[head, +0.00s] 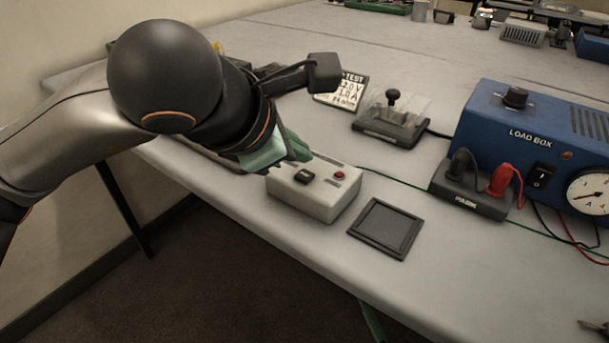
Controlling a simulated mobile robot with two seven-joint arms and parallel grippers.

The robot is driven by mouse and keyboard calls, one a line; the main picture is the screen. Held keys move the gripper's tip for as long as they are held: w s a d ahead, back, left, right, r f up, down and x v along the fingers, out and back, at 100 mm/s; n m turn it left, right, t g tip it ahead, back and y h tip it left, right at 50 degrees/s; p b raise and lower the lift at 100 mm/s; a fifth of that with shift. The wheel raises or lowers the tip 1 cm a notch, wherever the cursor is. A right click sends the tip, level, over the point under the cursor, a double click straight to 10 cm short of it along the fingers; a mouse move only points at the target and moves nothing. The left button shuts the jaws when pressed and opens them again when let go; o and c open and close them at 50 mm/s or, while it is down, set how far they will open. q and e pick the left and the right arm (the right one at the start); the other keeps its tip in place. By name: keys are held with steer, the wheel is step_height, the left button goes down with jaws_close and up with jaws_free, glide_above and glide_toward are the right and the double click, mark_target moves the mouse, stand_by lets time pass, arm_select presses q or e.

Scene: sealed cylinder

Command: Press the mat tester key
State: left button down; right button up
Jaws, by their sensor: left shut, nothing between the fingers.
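A pale grey tester box (330,204) stands near the front edge of the table. On its top are a black key (305,177) and a small red lamp or button (339,174). My left gripper (298,154) reaches in from the left with green fingers, shut and empty. Its tips are just behind and above the box, close to the black key. I cannot tell whether they touch the box. The right gripper is out of view.
A dark square pad (385,228) lies right of the tester. Behind are a test card (342,88) and a covered black-knobbed device (391,122). A blue load box (530,125) and a black PARK block (468,192) with plugs stand at right. Wires cross the table.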

arm_select(q)
steer(key=shift+f, duration=0.25)
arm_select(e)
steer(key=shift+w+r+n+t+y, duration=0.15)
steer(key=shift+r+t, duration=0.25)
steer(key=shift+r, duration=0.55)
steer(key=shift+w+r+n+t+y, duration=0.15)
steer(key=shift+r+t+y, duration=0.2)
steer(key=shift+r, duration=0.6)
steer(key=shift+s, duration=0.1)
arm_select(q)
steer(key=shift+f+b, duration=0.15)
steer(key=shift+b, duration=0.25)
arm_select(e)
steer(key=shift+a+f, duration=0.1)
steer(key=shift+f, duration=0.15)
arm_select(q)
steer(key=shift+f+b, duration=0.3)
steer(key=shift+b, duration=0.35)
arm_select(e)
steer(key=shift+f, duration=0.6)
